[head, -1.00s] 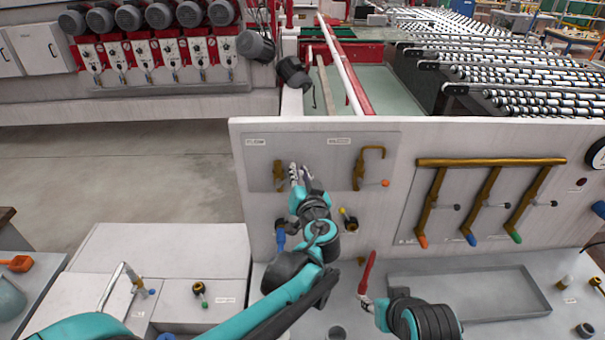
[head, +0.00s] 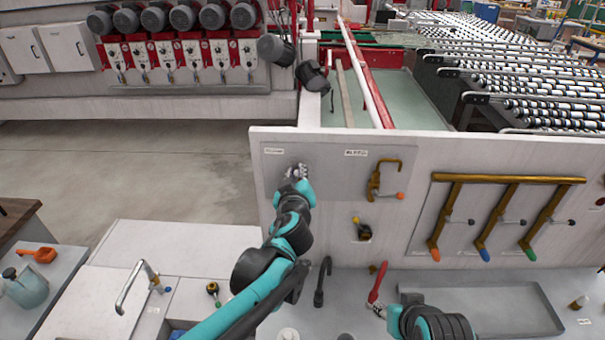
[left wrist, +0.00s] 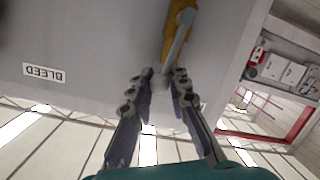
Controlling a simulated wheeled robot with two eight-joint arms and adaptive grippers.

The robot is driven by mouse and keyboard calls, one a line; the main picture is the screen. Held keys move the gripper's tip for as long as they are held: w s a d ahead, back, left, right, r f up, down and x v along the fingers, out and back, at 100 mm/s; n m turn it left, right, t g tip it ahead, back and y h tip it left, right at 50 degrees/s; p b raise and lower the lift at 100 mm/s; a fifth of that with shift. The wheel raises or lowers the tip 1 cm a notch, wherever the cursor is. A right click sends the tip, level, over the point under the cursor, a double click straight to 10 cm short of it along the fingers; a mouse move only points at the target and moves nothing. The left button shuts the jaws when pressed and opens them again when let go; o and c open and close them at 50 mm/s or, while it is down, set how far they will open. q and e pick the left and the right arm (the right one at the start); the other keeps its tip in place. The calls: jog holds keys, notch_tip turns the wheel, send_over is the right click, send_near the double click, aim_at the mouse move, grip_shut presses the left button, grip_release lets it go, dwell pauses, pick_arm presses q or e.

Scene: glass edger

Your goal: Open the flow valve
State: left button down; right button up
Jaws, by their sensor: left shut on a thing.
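The flow valve shows in the left wrist view as a brass body (left wrist: 173,22) with a slim grey lever (left wrist: 178,42). In the head view my left gripper (head: 296,171) covers it at the left side of the upright panel. The left fingertips (left wrist: 165,76) are at the lever's end, one on each side, shut on it. The small label (head: 275,151) above is too blurred to read surely. My right gripper (head: 376,309) is low by the counter, beside a red handle-like thing (head: 377,284); its grip is unclear.
A brass valve with an orange tip (head: 376,180) sits to the right under the bleed label (head: 356,153). Three brass pipes (head: 510,181) with coloured ends follow farther right. A shallow grey tray (head: 480,288) and a black hooked spout (head: 321,285) are on the counter.

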pick_arm(q)
jog(key=shift+a+n, duration=0.45)
jog(key=shift+n, duration=0.05)
jog(key=shift+f, duration=0.1)
jog(key=c, duration=1.4)
grip_release()
jog(key=shift+s, duration=0.1)
jog(key=s, duration=0.4)
jog(key=s+r, duration=0.1)
jog(key=s, duration=0.3)
jog(key=s+r, duration=0.1)
jog(key=s, duration=0.2)
jog(key=shift+s+a+r, duration=0.1)
jog(key=shift+s+r, duration=0.15)
jog(key=shift+s, duration=0.15)
